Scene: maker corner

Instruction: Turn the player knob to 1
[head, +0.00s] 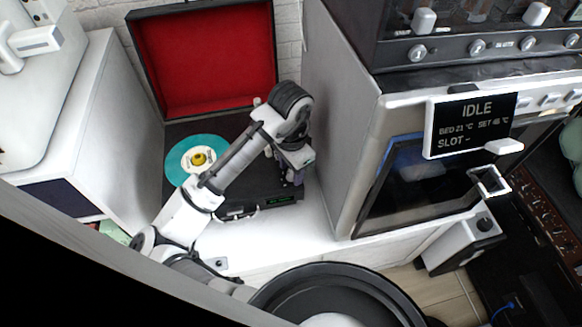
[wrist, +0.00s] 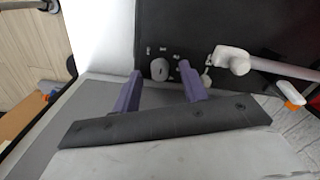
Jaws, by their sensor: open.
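The record player (head: 265,200) is a black deck with a teal record (head: 190,150) on it and a red-lined lid (head: 205,60) standing open behind. In the wrist view, a round grey knob (wrist: 160,69) sits on the black deck, with small white marks beside it too small to read. My gripper (head: 296,180) is over the deck's right side, hiding the knob in the head view. In the wrist view my gripper (wrist: 161,72) has its two purple fingers apart, and the knob shows between their tips. I cannot tell whether they touch it.
The player's white tonearm (wrist: 232,60) lies close to the right finger. A white machine with a screen reading IDLE (head: 472,122) stands right of the player. A white cabinet (head: 85,105) stands to its left. The white counter in front (head: 255,243) is mostly clear.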

